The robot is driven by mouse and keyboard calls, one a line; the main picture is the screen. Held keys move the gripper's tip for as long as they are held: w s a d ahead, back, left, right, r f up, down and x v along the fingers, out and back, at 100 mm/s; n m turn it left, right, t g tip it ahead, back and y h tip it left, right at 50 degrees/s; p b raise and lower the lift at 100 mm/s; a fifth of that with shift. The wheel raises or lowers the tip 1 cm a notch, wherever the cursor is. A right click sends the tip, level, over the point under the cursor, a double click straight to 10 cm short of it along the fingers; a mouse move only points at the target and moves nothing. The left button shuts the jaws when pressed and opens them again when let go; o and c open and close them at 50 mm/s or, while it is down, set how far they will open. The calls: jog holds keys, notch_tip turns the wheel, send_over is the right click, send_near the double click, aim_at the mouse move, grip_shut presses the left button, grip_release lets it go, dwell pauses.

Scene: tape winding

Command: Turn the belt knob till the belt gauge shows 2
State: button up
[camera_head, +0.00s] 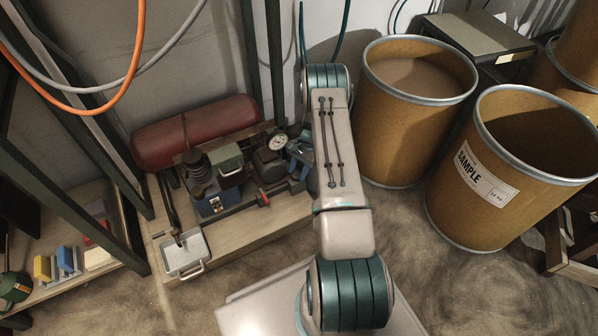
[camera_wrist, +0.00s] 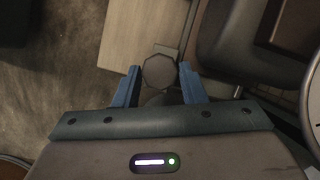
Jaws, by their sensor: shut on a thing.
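The grey eight-sided belt knob (camera_wrist: 159,71) lies between the fingertips of my gripper (camera_wrist: 160,84) in the wrist view. My gripper is shut on it. In the head view my gripper (camera_head: 300,152) is at the right end of the machine, partly covered by my arm, and the knob is hidden there. The belt gauge (camera_head: 277,142) is a round white dial just left of my gripper. Its needle and numbers are too small to read. In the wrist view only the rim of a round dial (camera_wrist: 313,100) shows at the right edge.
A red tank (camera_head: 195,132) lies behind the machine. A metal tray (camera_head: 185,253) and a red-tipped rod (camera_head: 263,198) are at its front. Two brown drums (camera_head: 385,135) (camera_head: 450,215) stand close on the right. Dark posts and hanging hoses are at the left.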

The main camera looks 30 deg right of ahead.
jog(key=shift+n, duration=0.5)
jog(key=o, duration=1)
jog(key=shift+p+v, duration=1.45)
jog(key=shift+v, duration=2.6)
jog(key=shift+w+a, duration=0.1)
jog(key=shift+w, duration=0.05)
jog(key=shift+c, duration=0.3)
